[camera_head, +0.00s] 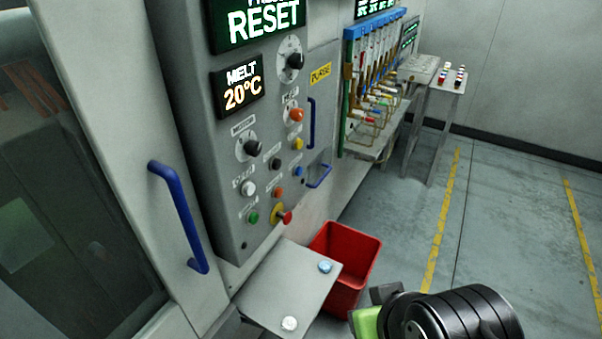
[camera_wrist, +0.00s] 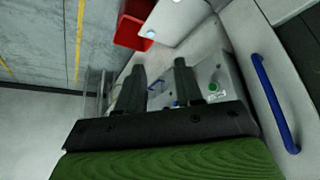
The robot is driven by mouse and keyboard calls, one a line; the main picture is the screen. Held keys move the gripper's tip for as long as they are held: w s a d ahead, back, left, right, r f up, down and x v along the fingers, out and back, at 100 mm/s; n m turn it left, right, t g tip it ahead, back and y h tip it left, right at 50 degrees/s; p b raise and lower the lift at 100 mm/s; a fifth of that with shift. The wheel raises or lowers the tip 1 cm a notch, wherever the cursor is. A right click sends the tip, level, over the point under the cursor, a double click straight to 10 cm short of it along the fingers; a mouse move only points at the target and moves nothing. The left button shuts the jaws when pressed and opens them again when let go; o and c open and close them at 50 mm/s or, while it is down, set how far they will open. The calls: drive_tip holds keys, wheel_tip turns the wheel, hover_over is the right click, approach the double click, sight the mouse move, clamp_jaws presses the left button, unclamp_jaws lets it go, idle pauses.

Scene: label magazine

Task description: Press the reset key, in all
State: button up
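The grey control panel (camera_head: 222,140) stands left of centre in the head view. Its top display (camera_head: 262,22) reads RESET, with a line above it cut off. Below are several round keys: white (camera_head: 248,188), black (camera_head: 274,164), orange (camera_head: 278,194), blue (camera_head: 299,171), yellow (camera_head: 297,144) and green (camera_head: 253,217). The labels are too small to tell which is the reset key. My gripper (camera_wrist: 160,82) is open and empty in the wrist view, its two dark fingers apart in front of the panel's lower part. In the head view only part of it shows, low and right of the panel, touching no key.
A red emergency knob (camera_head: 285,217) sits low on the panel. A grey shelf (camera_head: 285,285) with two round pieces juts out below, beside a red bin (camera_head: 350,252). A blue door handle (camera_head: 178,218) is at left. A label rack (camera_head: 375,85) stands behind. Floor at right is clear.

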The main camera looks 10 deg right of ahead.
clamp_jaws()
idle(1.4)
